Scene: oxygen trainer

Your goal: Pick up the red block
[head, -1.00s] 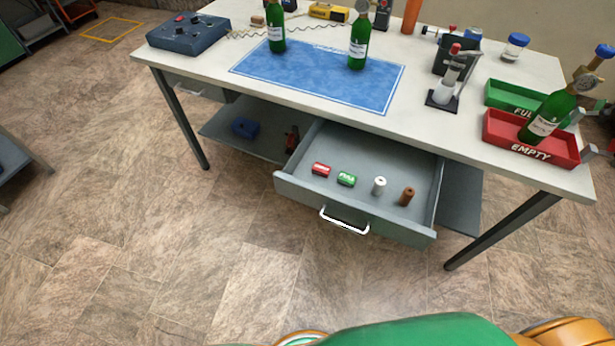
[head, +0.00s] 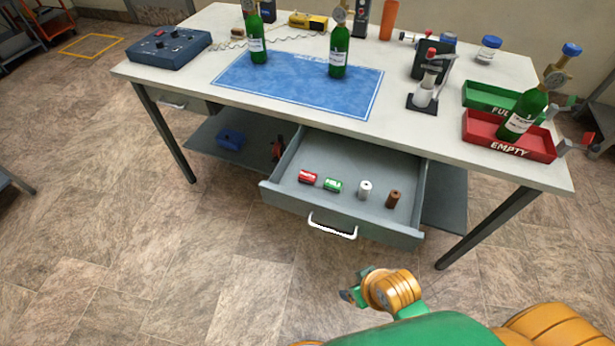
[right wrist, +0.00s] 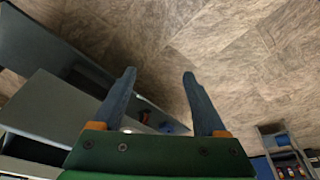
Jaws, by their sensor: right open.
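The red block (head: 307,177) lies in the open drawer (head: 338,228), at the left of a row of small pieces, beside a green block (head: 333,185). My right gripper (right wrist: 159,90) is open and empty in the right wrist view, its two blue-grey fingers spread apart. In the head view its arm reaches in at the lower right, and the part at its end (head: 350,295) is in front of and below the drawer, well apart from the red block. The red block cannot be made out in the right wrist view. My left gripper is not in view.
A white cylinder (head: 364,190) and a brown cylinder (head: 393,199) stand in the drawer to the right. The drawer's white handle (head: 332,227) juts forward below the tabletop (head: 430,125). Bottles and the red EMPTY tray (head: 480,141) are on top. The floor in front is clear.

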